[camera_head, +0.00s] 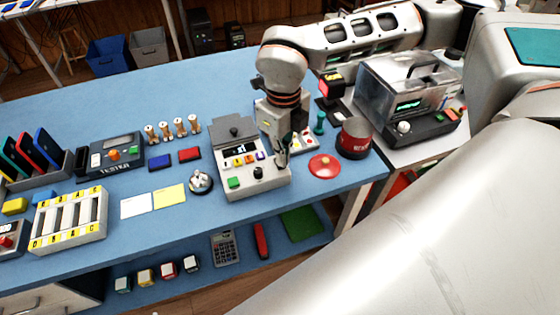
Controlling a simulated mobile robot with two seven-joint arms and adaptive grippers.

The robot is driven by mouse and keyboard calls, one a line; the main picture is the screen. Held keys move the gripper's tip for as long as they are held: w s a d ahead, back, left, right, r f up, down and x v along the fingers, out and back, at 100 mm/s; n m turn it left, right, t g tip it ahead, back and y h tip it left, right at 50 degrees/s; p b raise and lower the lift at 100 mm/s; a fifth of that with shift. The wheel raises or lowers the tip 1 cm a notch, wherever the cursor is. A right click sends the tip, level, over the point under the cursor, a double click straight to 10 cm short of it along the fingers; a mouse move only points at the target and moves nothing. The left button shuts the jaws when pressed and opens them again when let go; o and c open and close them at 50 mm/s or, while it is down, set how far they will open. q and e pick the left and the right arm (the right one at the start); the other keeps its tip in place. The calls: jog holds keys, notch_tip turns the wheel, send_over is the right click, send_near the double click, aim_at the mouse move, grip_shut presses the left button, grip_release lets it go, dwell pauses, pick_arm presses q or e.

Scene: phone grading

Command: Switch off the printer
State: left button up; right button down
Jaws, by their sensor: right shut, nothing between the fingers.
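A light grey machine (236,194), which looks like the printer, sits near the front edge of the blue table. It has a grey lid, a small display, coloured buttons, a green button (234,183) and a black knob or switch (258,172). No printer label is readable. My right gripper (283,160) is shut and empty. It points down over the machine's right side, right of the black knob; whether it touches the machine I cannot tell. The gripper and wrist hide part of the machine's right side. My left gripper is out of view.
A bell (200,181) and yellow card (169,196) stand left of the machine. A red disc (323,166) and dark red can (354,139) stand right. A clear-lidded box (402,85) is behind. A tester (112,154) and slotted tray (70,219) are farther left.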

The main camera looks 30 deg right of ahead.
jog(key=shift+f+b, duration=0.65)
jog(key=shift+f, duration=0.45)
dwell(0.5)
jog(key=shift+r, duration=0.1)
jog(key=shift+r+p, duration=1.4)
jog(key=shift+r, duration=0.6)
notch_tip(320, 180, up, 3)
jog(key=shift+f+p, duration=0.1)
jog(key=shift+p, duration=0.75)
